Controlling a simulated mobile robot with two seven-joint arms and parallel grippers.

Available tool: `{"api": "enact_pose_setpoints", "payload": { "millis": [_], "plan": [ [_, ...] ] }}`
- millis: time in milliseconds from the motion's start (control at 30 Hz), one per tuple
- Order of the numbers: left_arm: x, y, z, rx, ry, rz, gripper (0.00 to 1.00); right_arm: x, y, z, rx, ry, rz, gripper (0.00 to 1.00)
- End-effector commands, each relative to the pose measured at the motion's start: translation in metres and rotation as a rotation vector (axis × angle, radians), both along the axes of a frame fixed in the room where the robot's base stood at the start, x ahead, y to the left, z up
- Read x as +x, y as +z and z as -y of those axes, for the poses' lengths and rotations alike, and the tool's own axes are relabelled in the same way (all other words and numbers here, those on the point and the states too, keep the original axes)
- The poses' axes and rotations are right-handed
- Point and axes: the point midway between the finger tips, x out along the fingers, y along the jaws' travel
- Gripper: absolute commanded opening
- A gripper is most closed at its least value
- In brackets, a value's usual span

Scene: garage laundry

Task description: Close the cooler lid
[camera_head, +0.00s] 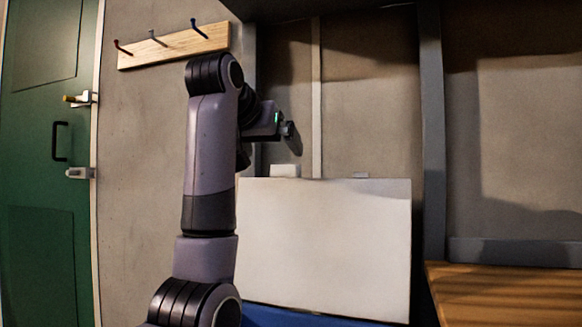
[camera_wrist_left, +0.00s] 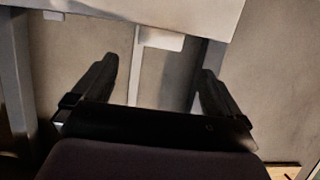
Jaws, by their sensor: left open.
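The cooler shows its blue body (camera_head: 300,317) at the bottom of the head view, mostly cut off. Its white lid (camera_head: 325,245) stands open, roughly upright, with a pale tab (camera_head: 285,171) on its top edge. My left gripper (camera_head: 290,137) is above the lid's top edge near that tab, apart from it in the picture. In the left wrist view, my left gripper's fingers (camera_wrist_left: 159,65) are spread with nothing between them. The lid (camera_wrist_left: 150,12) crosses the top of that view, with the tab (camera_wrist_left: 160,39) ahead of the fingers. My right gripper is not in view.
A wall with a wooden hook rack (camera_head: 175,45) stands behind my left arm, and a green door (camera_head: 40,150) is at the far left. A grey post (camera_head: 431,130) stands right of the lid. A wooden bench top (camera_head: 505,290) is at the lower right.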

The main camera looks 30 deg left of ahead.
Motion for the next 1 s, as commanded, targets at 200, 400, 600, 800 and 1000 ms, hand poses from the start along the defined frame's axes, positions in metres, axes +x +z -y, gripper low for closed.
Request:
{"api": "enact_pose_setpoints", "payload": {
  "millis": [200,400,600,800,1000],
  "plan": [
    [0.011,-0.005,-0.002,0.000,-0.001,0.000,1.00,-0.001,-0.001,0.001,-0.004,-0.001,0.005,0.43],
    [0.038,-0.017,-0.009,-0.001,-0.001,-0.002,1.00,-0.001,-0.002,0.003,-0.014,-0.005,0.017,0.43],
    [0.057,-0.025,-0.013,0.001,-0.001,0.001,1.00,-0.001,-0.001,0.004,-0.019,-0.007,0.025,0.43],
    [0.064,-0.027,-0.015,0.000,-0.001,0.002,1.00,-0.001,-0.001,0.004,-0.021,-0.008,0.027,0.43],
    [0.064,-0.027,-0.015,0.001,-0.001,0.002,1.00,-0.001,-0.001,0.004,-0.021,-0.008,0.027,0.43]
  ]
}}
